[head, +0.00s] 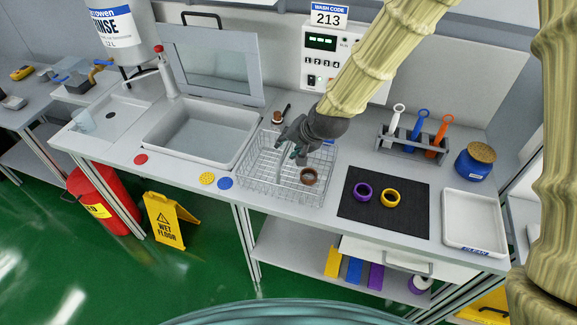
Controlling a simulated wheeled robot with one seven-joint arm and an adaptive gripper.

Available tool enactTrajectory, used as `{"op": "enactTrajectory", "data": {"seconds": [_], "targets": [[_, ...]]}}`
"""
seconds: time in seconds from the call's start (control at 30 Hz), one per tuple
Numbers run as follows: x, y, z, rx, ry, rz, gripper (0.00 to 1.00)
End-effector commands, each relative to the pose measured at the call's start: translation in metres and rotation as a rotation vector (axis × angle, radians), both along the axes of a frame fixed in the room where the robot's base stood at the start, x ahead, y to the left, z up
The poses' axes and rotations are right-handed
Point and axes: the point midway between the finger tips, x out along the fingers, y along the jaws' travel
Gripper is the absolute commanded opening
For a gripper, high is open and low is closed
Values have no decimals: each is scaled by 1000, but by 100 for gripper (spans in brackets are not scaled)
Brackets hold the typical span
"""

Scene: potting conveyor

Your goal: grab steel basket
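The steel basket (270,189) is a wire basket on the grey counter, just right of the sink. A brown ring (308,176) shows inside it. My gripper (291,153) is over the basket's back middle part, with its dark fingers pointing down and to the left. The fingers overlap the basket's wires in the head view, so I cannot tell whether they touch it. The finger gap is too small and dark to judge. My arm and gripper hide part of the basket's back side.
A black mat (383,207) with a purple ring (363,191) and a yellow ring (390,198) lies right of the basket. The sink (203,135) is at left. A brush rack (410,149), blue jar (475,161) and white tray (473,220) stand at right.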

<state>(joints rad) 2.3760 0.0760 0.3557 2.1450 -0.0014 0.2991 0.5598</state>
Motion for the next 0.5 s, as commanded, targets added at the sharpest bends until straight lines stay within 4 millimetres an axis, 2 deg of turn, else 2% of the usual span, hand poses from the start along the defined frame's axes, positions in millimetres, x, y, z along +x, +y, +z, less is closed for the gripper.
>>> {"op": "enactTrajectory", "data": {"seconds": [0.2, 0.43, 0.47, 0.5], "targets": [[5, 4, -9, 0, 2, -1, 36], [5, 4, -10, 0, 0, -1, 36], [5, 4, -9, 0, 0, -1, 34], [5, 4, -9, 0, 0, -1, 27]]}}
